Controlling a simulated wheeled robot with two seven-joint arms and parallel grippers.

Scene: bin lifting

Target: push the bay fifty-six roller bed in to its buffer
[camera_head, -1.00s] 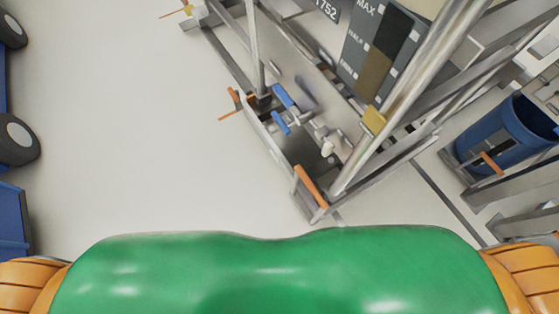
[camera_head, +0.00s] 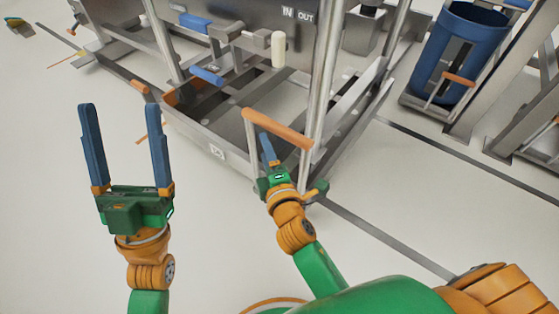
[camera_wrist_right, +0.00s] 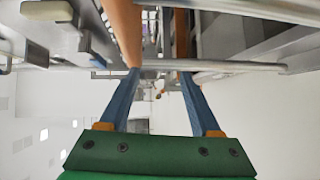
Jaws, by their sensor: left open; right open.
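A low grey metal bed with a dark, partly open top (camera_head: 205,143) sits at the foot of a metal frame in the head view; I cannot tell its bay number. An orange handle bar (camera_head: 278,128) on grey posts stands at its near corner. My right gripper (camera_head: 265,136) is open close to this handle, one finger hidden. In the right wrist view, my right gripper (camera_wrist_right: 158,70) has its fingers apart, and an orange bar (camera_wrist_right: 124,28) lies by the left fingertip; contact is unclear. My left gripper (camera_head: 120,107) is open and empty, left of the bed over floor.
Blue levers (camera_head: 207,75) and a panel marked IN and OUT (camera_head: 300,15) are above the bed. A blue bin (camera_head: 455,50) stands in a neighbouring frame at the right. The floor (camera_head: 50,200) at the left is clear.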

